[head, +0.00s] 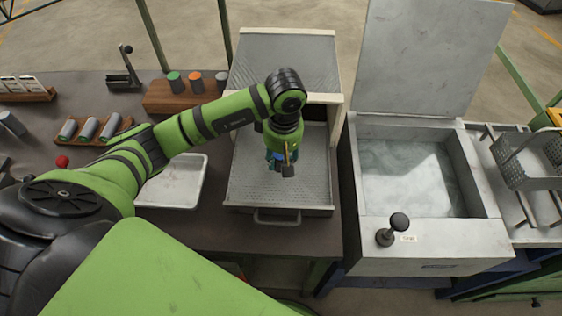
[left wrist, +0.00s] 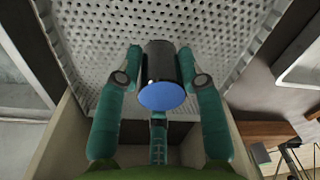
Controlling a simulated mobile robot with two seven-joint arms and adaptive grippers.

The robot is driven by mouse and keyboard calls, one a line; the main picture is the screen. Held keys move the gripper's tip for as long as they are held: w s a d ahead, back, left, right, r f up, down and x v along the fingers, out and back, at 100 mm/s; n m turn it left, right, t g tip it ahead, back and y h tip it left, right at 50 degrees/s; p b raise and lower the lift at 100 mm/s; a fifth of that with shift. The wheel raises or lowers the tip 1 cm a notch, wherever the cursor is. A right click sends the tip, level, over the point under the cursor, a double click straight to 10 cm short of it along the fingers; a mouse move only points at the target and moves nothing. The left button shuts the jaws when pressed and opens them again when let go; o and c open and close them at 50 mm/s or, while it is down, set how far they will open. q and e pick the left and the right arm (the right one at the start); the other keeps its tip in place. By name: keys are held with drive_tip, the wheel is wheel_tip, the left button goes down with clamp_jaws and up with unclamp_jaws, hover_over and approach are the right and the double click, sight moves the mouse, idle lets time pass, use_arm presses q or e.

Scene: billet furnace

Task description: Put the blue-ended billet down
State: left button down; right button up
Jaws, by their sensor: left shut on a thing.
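The blue-ended billet (left wrist: 162,97) is a dark cylinder with a blue end face turned to the camera in the left wrist view. My left gripper (left wrist: 162,72) is shut on it, with one teal finger on each side. In the head view my left gripper (head: 276,160) points down over the perforated metal tray (head: 250,190), and the billet is mostly hidden there. The tray also shows behind the billet in the left wrist view (left wrist: 215,20). I cannot tell whether the billet touches the tray. My right gripper is not in view.
The tray has a front handle (head: 277,217) and pale furnace walls (head: 336,150) beside it. A white tray (head: 175,185) lies left. Upright billets (head: 175,80) stand in a wooden block behind. A water tank (head: 410,180) with raised lid stands right. The perforated tray looks otherwise clear.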

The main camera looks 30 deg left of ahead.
use_arm(q)
wheel_tip(320, 180, down, 3)
drive_tip(key=shift+f+p, duration=0.1)
drive_tip(key=shift+p, duration=0.5)
drive_tip(key=shift+f+b, duration=0.25)
drive_tip(key=shift+b, duration=0.1)
drive_tip(key=c, duration=0.8)
unclamp_jaws()
drive_tip(key=shift+r, duration=0.1)
drive_tip(key=shift+r+p, duration=0.2)
drive_tip(key=shift+p, duration=0.15)
drive_tip(key=r+b, duration=0.1)
drive_tip(key=r, duration=0.2)
drive_tip(key=r+b, duration=0.1)
drive_tip(key=r, duration=0.3)
drive_tip(key=r+b, duration=0.1)
drive_tip(key=r, duration=0.2)
drive_tip(key=shift+d+r, duration=0.3)
drive_tip(key=shift+r, duration=0.1)
drive_tip(key=shift+s+r, duration=0.1)
drive_tip(key=shift+r, duration=0.4)
